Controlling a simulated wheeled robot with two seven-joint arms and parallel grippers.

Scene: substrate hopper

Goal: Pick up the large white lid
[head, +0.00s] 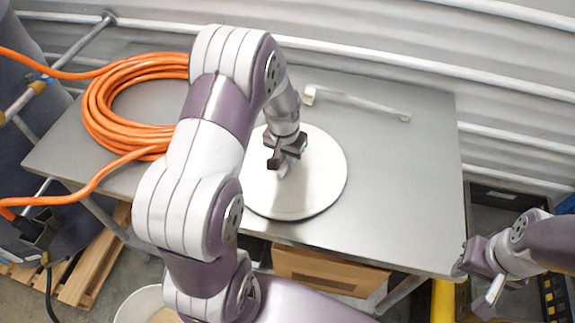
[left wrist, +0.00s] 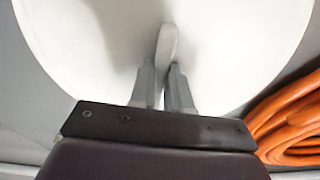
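The large white lid (head: 322,180) is a round flat disc at the front middle of the metal table. It fills much of the left wrist view (left wrist: 80,40). My left gripper (head: 284,163) is over its middle, fingers pointing down. In the left wrist view, the two fingers (left wrist: 162,85) stand close on either side of the lid's pale upright handle (left wrist: 168,42) and appear shut on it. The lid looks flat and at or very near the table top. My left arm hides its left part. My right gripper (head: 477,280) is open and empty beyond the table's right edge.
A coil of orange hose (head: 100,115) lies on the left of the metal table (head: 400,190). A pale bar-shaped tool (head: 358,101) lies at the back. A cardboard box (head: 330,272) is below the front edge. The table's right side is clear.

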